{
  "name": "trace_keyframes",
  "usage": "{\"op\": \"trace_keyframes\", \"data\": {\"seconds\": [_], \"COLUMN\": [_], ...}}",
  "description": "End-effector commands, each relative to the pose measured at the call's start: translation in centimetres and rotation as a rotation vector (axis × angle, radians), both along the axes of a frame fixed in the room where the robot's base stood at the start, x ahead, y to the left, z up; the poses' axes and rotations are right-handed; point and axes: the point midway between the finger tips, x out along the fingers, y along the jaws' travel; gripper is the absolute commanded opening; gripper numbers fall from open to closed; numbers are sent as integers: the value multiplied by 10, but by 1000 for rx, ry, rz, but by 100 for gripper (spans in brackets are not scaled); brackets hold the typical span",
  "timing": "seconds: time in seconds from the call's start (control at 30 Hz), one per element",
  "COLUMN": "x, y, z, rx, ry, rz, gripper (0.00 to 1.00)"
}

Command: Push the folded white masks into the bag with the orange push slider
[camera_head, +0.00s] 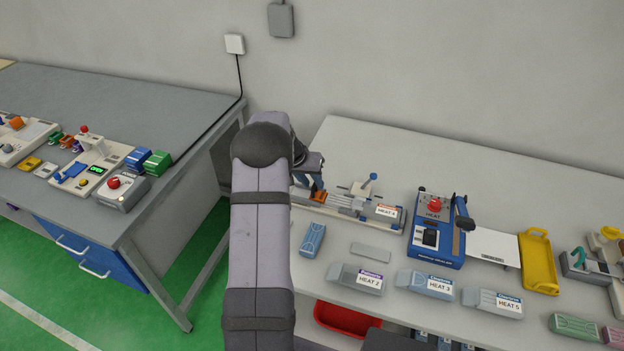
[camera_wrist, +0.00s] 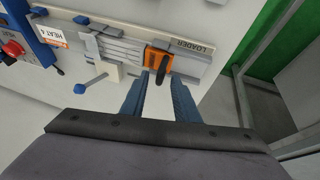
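The orange push slider (camera_wrist: 157,60) sits at one end of the long grey loader (camera_wrist: 193,62), with a dark knob (camera_wrist: 163,69) on its near side. It also shows in the head view (camera_head: 319,197), partly behind my gripper. My gripper (camera_wrist: 160,80) is open, its two blue fingers apart just short of the knob. I cannot tell whether they touch it. Pale folded layers, likely the masks (camera_wrist: 122,48), lie in the channel beside the slider. A bag labelled HEAT 4 (camera_head: 387,212) lies at the channel's other end; its mouth is not clear.
The blue heat sealer (camera_head: 437,237) is beyond the bag. Labelled pouches (camera_head: 356,280) and a blue block (camera_head: 312,239) lie along the table front. A yellow tray (camera_head: 538,262) is at the right.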

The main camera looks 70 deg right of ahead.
Motion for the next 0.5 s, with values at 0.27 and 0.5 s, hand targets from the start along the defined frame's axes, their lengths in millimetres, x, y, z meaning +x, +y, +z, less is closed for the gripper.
{"op": "trace_keyframes", "data": {"seconds": [0.27,0.5], "x": [-1,-1], "y": [-1,-1], "z": [-3,-3], "rx": [-1,-1], "ry": [0,0], "rz": [0,0], "gripper": [28,0]}}
